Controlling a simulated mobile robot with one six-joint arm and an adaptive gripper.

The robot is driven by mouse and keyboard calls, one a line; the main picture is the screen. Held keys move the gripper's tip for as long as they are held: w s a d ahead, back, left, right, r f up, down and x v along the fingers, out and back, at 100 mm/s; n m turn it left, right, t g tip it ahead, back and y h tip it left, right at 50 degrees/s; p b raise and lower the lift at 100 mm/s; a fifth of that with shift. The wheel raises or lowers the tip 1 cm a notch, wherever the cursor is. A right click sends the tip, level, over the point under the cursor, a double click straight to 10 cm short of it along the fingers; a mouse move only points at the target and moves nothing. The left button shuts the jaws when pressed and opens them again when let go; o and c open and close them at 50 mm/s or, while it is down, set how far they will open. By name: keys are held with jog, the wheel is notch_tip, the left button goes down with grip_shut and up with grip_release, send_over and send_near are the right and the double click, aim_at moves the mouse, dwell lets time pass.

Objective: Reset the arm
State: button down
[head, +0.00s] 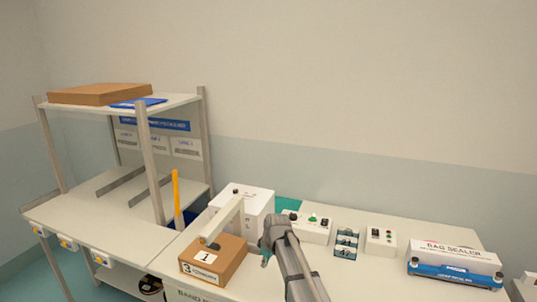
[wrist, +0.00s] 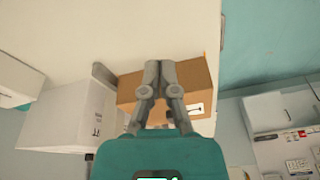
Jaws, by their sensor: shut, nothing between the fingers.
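My gripper (wrist: 160,68) is shut and empty in the wrist view, its fingertips together. They overlap a brown cardboard box (wrist: 196,78) in that view, and I cannot tell how far apart they are from it. In the head view my arm (head: 292,262) reaches up from the bottom edge over the bench, bent at the top. Its fingers are hidden there, and only a bit of teal shows beside the cardboard box (head: 232,266), which bears labels with 1 and 3.
A white box (head: 256,203) stands behind the cardboard box, with a pale bent bar nearby. Control boxes (head: 381,240) and a blue and white bag sealer (head: 455,268) stand right of my arm. A shelf rack (head: 142,135) with an orange post (head: 177,195) is at left.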

jog(key=s+d+m+g+h, duration=0.1)
jog(key=s+d+m+h, duration=0.1)
jog(key=s+d+m, duration=0.8)
jog(key=s+d, duration=0.8)
jog(key=s, duration=0.3)
jog(key=shift+s+d+f+m, duration=0.25)
jog(key=shift+s+d+m, duration=0.05)
jog(key=shift+d+m, duration=0.1)
